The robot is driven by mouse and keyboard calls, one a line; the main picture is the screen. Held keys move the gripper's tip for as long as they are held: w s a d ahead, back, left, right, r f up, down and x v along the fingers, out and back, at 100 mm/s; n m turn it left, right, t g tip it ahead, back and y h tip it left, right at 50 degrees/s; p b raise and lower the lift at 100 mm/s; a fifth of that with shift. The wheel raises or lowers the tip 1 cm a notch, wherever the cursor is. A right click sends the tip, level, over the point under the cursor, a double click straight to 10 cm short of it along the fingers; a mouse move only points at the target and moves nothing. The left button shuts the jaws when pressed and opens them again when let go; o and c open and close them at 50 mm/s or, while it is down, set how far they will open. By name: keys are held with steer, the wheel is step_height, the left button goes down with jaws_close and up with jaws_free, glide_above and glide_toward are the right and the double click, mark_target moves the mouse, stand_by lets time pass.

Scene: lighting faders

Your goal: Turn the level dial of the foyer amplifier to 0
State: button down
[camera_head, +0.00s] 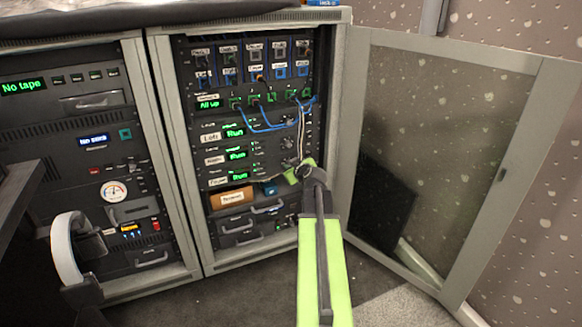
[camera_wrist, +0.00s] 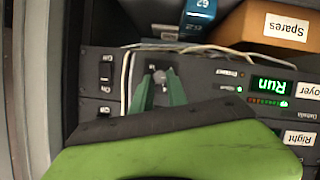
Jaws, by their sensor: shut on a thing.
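The foyer amplifier (camera_head: 218,181) is the lowest of three units with green "Run" displays in the right rack. In the wrist view its "Run" display (camera_wrist: 271,87) and partly cut-off name label (camera_wrist: 308,90) appear upside down. My gripper (camera_head: 303,168) reaches the right end of this unit. In the wrist view the green fingers of my gripper (camera_wrist: 160,83) are shut on a small grey dial (camera_wrist: 160,75). The fingers hide much of the dial, and I cannot read its pointer or scale.
White and blue cables (camera_head: 270,127) hang down the rack front, and a pale cable (camera_wrist: 125,75) runs close beside the fingers. An orange "Spares" box (camera_head: 232,198) sits just below the amplifier. The glazed rack door (camera_head: 345,130) stands open at the right.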

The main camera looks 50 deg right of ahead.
steer(key=shift+a+f+n+g+h+b, duration=0.1)
steer(key=shift+n+h+b, duration=0.5)
steer(key=shift+n, duration=0.35)
steer(key=shift+a+f+n+g+h+b, duration=0.15)
steer(key=shift+n+h+b, duration=0.45)
steer(key=shift+n, duration=0.4)
steer(key=shift+a+f+n+g+h+b, duration=0.1)
steer(key=shift+n+h+b, duration=0.5)
steer(key=shift+n, duration=0.35)
steer(key=shift+w, duration=0.1)
steer(key=c, duration=1.3)
jaws_free()
steer(key=shift+r, duration=0.1)
